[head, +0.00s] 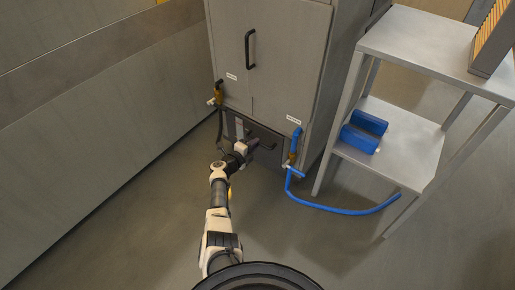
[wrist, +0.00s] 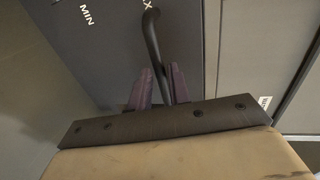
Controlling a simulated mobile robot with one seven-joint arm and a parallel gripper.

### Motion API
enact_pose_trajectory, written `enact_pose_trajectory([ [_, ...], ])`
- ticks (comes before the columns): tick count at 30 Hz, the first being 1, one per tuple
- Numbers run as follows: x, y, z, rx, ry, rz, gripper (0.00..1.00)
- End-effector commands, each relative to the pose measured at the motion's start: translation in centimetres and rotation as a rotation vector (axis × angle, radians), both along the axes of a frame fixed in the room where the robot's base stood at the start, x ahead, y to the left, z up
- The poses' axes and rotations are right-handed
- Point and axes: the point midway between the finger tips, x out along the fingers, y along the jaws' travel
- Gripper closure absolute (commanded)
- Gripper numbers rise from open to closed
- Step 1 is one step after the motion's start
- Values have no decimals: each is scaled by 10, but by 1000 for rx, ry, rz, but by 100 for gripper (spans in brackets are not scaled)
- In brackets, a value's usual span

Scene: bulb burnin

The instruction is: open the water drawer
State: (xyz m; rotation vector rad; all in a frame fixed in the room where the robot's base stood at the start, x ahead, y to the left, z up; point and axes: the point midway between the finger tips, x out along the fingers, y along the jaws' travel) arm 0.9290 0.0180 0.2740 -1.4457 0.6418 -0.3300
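The water drawer (head: 269,155) is the dark front low in the grey cabinet, and it looks closed. In the wrist view its dark front (wrist: 105,50) carries the lettering MIN and part of a second word. Its black bar handle (wrist: 153,40) runs down between the two fingers of my gripper (wrist: 161,88). The fingers are apart, with a visible gap between the left finger and the bar. In the head view my gripper (head: 251,144) is at the drawer handle (head: 266,147), coming from the left front.
The cabinet door (head: 270,60) above has a black handle. A brass valve (head: 218,94) is at left; a blue hose (head: 335,209) runs from the right corner along the floor. A wall panel (head: 90,130) stands left.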

Motion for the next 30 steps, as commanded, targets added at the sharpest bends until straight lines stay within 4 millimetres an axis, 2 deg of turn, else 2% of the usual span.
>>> enact_pose_trajectory([
  [1, 6, -4, -6, 1, -2, -1, 81],
  [7, 19, -13, -7, 1, -1, 0, 81],
  [19, 23, -16, -5, -1, 0, 1, 81],
  [20, 22, -16, -5, -1, 0, 1, 82],
  [24, 22, -16, -5, -1, 1, 0, 100],
  [30, 22, -16, -5, -1, 1, 0, 100],
])
